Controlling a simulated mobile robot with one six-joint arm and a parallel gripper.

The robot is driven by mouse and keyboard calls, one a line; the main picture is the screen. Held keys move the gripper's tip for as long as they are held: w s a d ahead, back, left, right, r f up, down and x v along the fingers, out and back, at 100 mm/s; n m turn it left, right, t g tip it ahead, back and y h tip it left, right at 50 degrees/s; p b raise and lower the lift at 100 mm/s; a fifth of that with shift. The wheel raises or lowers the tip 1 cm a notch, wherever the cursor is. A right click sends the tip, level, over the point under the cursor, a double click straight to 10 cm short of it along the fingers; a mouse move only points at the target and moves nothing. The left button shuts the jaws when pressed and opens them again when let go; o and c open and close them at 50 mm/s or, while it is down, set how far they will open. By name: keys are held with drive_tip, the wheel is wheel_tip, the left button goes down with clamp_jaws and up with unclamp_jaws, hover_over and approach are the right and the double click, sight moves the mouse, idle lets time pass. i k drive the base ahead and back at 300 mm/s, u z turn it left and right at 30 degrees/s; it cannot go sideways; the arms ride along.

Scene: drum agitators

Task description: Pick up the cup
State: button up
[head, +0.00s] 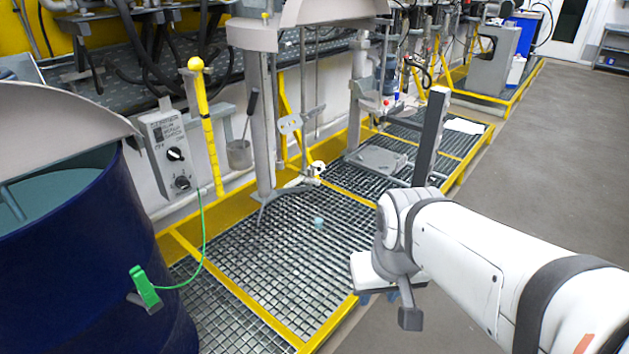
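A grey metal cup (239,154) with a long dark handle hangs upright beside the grey column, left of the picture's middle. The handle rises up and to the right from it. A small pale teal object (318,222) lies on the floor grating; it is too small to tell what it is. My white arm reaches in from the lower right. My gripper (409,317) is right of the grating, well apart from the cup. Its fingers do not show clearly, and I cannot see anything held in it.
A large dark blue drum (85,255) with a green clamp (145,287) and cable stands at left. A grey control box (167,150) and yellow post (207,125) are left of the cup. Yellow-framed grating (270,270) covers the front floor. Grey floor (540,160) at right is clear.

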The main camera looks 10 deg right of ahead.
sight(317, 219)
drive_tip(key=z, duration=0.1)
drive_tip(key=k, duration=0.45)
drive_tip(key=u, duration=0.15)
drive_tip(key=i, duration=0.5)
drive_tip(key=z, duration=0.35)
drive_tip(key=k, duration=0.4)
drive_tip(key=z, duration=0.85)
drive_tip(key=k, duration=1)
drive_tip(key=z, duration=0.6)
drive_tip(key=i, duration=2.4)
drive_tip(key=u, duration=0.95)
drive_tip(key=i, duration=1.3)
drive_tip(key=u, duration=0.9)
